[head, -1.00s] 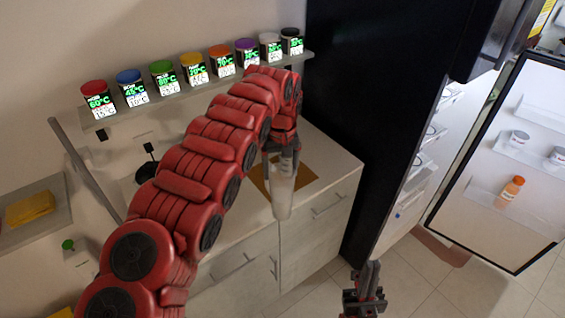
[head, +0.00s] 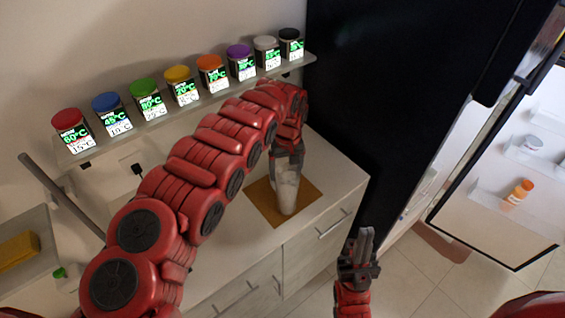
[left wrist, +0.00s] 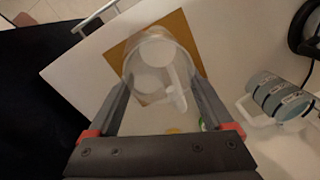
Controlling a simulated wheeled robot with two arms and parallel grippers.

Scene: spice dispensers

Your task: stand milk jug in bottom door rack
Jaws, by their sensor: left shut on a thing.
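The milk jug (head: 286,196) is a pale, translucent container with a white handle. My left gripper (head: 288,163) is shut on it, and the jug hangs roughly upright over the brown mat (head: 258,203) on the counter. I cannot tell whether its base touches the mat. In the left wrist view, the jug (left wrist: 150,62) sits between the fingers of my left gripper (left wrist: 160,88). The open fridge door (head: 490,240) is at the right; its lowest visible rack (head: 490,200) holds an orange-capped bottle (head: 521,190). My right gripper (head: 364,242) looks shut and empty.
The black fridge side (head: 385,80) stands right of the counter (head: 335,180). A shelf (head: 140,135) with several colour-lidded spice jars runs along the wall. Open floor (head: 410,270) lies before the fridge.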

